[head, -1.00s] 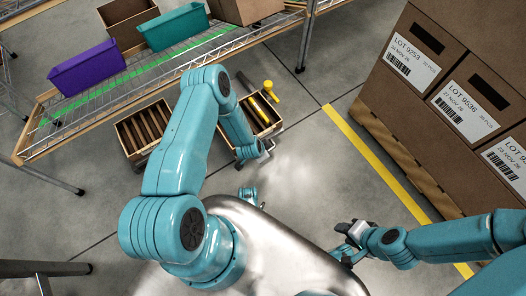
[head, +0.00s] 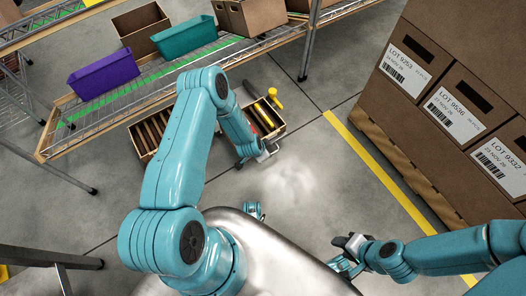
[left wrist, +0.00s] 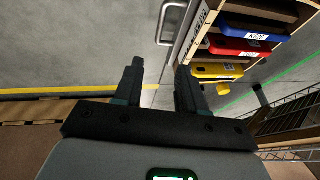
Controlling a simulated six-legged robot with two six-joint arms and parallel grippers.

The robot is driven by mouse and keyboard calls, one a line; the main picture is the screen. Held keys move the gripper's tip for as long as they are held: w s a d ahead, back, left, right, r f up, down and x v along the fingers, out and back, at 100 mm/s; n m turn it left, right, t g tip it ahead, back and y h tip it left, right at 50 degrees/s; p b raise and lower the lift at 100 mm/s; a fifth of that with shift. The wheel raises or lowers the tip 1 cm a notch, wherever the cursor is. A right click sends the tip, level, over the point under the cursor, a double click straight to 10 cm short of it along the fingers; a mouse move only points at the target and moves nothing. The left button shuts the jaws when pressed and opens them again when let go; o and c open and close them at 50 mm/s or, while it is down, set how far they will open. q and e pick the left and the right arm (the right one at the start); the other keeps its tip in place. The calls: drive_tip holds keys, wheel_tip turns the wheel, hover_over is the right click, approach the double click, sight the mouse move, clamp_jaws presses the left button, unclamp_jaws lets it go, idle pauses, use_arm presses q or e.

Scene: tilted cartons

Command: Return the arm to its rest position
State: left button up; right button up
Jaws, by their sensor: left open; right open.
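My left arm (head: 175,170) rises from the left, bends at the elbow and reaches down over the floor. Its gripper (head: 265,153) is small and partly hidden in the head view, close to the wooden crate. In the left wrist view the left gripper (left wrist: 160,88) has its two dark fingers apart with nothing between them. My right arm (head: 440,252) comes in from the right. Its gripper (head: 345,250) is over the floor beside my metallic base, open, with no object visible in it.
A wire shelf holds a purple bin (head: 102,72), a teal bin (head: 186,38) and cartons. Wooden crates (head: 276,132) sit below it. Labelled cartons (head: 455,105) are stacked on a pallet at right, behind a yellow floor line (head: 380,170). Blue, red and yellow trays (left wrist: 220,72) show in the left wrist view.

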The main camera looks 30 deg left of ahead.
use_arm(q)
drive_tip(key=shift+f, duration=0.1)
drive_tip(key=shift+d, duration=0.1)
drive_tip(key=d+r+m+h, duration=0.2)
drive_tip(key=d+r, duration=0.7)
drive_tip(key=r, duration=0.1)
drive_tip(key=s+d+r+n+g+h, duration=0.1)
drive_tip(key=s+d+r+n+g, duration=0.2)
drive_tip(key=s, duration=0.6)
drive_tip(key=s+d+r+n+g+h, duration=0.1)
drive_tip(key=s+d+r+n+g, duration=0.1)
drive_tip(key=s+d+n, duration=0.5)
drive_tip(key=s+a+r+p, duration=0.1)
drive_tip(key=r+p, duration=1.2)
drive_tip(key=s+a+r+m+p, duration=0.1)
drive_tip(key=a+r+p, duration=0.1)
drive_tip(key=r+p, duration=1)
drive_tip(key=shift+s+r+p, duration=0.15)
drive_tip(key=shift+r+p, duration=0.25)
drive_tip(key=shift+r, duration=0.05)
